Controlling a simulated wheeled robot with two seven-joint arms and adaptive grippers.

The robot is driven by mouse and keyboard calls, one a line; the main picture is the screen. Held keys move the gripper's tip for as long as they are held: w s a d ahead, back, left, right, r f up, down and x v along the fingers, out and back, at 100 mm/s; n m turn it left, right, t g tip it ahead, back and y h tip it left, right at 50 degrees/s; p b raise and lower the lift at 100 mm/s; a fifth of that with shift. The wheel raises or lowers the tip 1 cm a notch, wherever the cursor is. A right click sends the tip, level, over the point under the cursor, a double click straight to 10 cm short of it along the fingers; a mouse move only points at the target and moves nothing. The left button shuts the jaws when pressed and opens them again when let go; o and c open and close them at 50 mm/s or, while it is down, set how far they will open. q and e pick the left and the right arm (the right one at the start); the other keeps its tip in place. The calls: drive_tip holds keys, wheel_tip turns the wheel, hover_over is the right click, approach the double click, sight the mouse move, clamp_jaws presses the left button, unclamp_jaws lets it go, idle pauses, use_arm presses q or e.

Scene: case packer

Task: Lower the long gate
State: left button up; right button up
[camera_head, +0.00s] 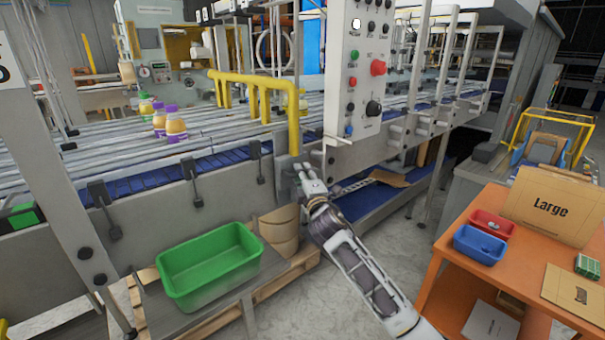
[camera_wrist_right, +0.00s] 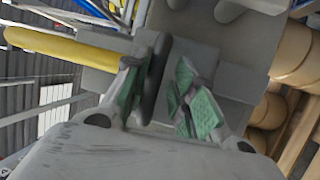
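The long gate appears to be the yellow tubular frame (camera_head: 265,82) at the conveyor's edge in the head view. Its top bar runs level above the conveyor, with short legs hanging and one long post reaching down to a grey bracket (camera_head: 287,172). My right gripper (camera_head: 303,180) is just beside that bracket, below the post. In the right wrist view a yellow bar (camera_wrist_right: 70,50) comes in from the left to a grey block. My fingers with green pads (camera_wrist_right: 165,105) stand apart, with a dark rounded bar (camera_wrist_right: 157,75) between them, close to the left finger. Whether they touch it is unclear. My left gripper is out of view.
A control panel (camera_head: 345,110) with buttons hangs just above and right of my right gripper. A green bin (camera_head: 210,265) stands below left. Bottles (camera_head: 176,127) stand on the conveyor. An orange table (camera_head: 445,255) with red and blue trays is at the right. Open floor lies between.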

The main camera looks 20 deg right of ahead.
drive_tip(key=shift+o, duration=0.8)
drive_tip(key=shift+f, duration=0.1)
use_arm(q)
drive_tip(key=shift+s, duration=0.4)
use_arm(e)
drive_tip(key=s+f, duration=0.2)
drive_tip(key=s, duration=0.9)
drive_tip(key=shift+s+a, duration=0.25)
drive_tip(key=shift+s, duration=0.15)
